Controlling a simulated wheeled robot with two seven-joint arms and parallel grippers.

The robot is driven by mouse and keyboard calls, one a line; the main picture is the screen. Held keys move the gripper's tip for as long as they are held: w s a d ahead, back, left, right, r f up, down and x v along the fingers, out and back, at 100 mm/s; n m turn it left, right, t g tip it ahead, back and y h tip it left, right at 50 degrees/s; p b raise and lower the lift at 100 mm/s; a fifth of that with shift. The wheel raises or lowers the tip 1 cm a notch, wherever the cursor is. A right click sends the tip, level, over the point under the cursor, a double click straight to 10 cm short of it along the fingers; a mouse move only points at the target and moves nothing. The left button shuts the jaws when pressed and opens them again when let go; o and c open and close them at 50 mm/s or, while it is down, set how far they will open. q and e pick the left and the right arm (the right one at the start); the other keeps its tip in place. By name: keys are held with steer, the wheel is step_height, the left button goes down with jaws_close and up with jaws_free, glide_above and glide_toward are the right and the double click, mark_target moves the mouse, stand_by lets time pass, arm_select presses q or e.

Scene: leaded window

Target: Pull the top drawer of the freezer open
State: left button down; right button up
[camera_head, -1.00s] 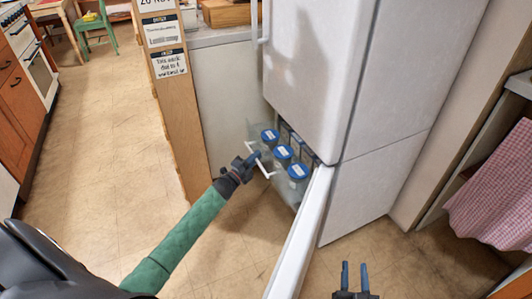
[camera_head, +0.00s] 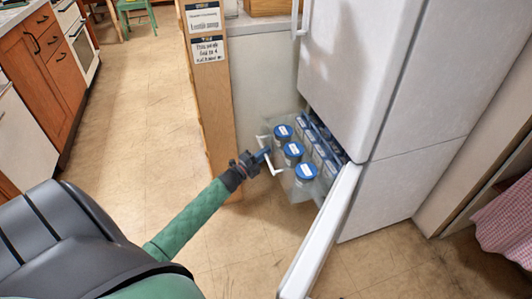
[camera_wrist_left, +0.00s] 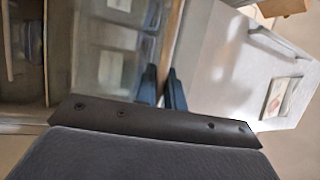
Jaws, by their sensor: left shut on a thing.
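The freezer's top drawer (camera_head: 304,190) is clear plastic with a white handle (camera_head: 276,170). It stands out of the lower compartment, holding blue-lidded tubs (camera_head: 293,149) in front and a row of boxes (camera_head: 325,151) behind. My left gripper (camera_head: 265,156) is shut on the drawer handle at the drawer's front. In the left wrist view its dark fingers (camera_wrist_left: 160,88) are close together beside clear plastic; the grip itself is hard to make out there. The freezer door (camera_head: 322,236) is swung open to the drawer's right. My right gripper is out of view.
The closed upper fridge door (camera_head: 345,65) hangs above the drawer. A wooden panel with notices (camera_head: 208,49) stands left of the freezer. Tiled floor (camera_head: 135,130) lies clear to the left. A checked cloth (camera_head: 507,220) hangs at the right.

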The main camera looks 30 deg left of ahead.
arm_select(q)
steer(key=c, duration=1.8)
jaws_free()
steer(key=shift+o, duration=0.2)
